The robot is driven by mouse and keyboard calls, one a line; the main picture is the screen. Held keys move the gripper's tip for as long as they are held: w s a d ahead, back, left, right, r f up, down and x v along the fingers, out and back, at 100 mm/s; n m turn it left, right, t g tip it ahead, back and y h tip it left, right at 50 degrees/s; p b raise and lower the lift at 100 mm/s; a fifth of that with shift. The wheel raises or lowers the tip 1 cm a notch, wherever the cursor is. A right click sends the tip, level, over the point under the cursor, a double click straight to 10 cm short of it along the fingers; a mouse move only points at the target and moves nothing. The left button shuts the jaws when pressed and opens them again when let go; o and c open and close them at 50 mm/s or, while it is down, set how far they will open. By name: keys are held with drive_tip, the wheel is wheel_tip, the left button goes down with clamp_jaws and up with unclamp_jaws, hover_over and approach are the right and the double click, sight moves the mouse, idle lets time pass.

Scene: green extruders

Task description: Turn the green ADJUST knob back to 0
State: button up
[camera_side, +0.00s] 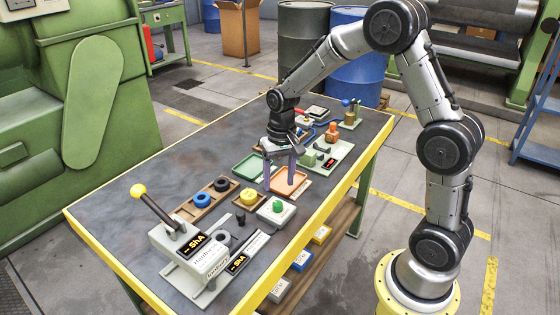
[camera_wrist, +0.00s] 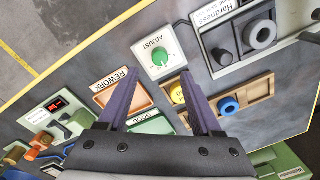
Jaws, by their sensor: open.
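The green ADJUST knob (camera_wrist: 159,57) sits on a pale box (camera_wrist: 153,49) marked ADJUST in the wrist view. In the side view the knob (camera_side: 277,206) stands upright on its box (camera_side: 275,215) near the table's front edge. The scale and the knob's pointer are too small to read. My gripper (camera_side: 280,188) is open and empty, its fingers pointing down over the orange tray, behind the knob. In the wrist view the gripper's fingers (camera_wrist: 160,82) are spread apart, with the knob beyond their tips. They do not touch it.
A hardness tester (camera_side: 185,245) with a yellow-tipped lever stands at the left. Orange (camera_side: 302,184) and green (camera_side: 240,171) trays lie behind. The table's left rear is clear.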

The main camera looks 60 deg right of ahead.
wheel_tip(320, 180, up, 6)
drive_tip(key=shift+s+r, duration=0.15)
drive_tip(key=shift+r, duration=0.05)
drive_tip(key=shift+d, duration=0.1)
drive_tip(key=s+a+r+n+t, duration=0.2)
drive_tip(key=s+a+r+t, duration=0.25)
drive_tip(key=s+r, duration=0.7)
drive_tip(key=s+a+f+n, duration=0.1)
drive_tip(key=s+n, duration=0.3)
drive_tip(key=s, duration=0.6)
drive_tip(key=shift+s+a+f+n+t, duration=0.3)
drive_tip(key=shift+s+f+n+t, duration=0.1)
drive_tip(key=shift+f, duration=0.3)
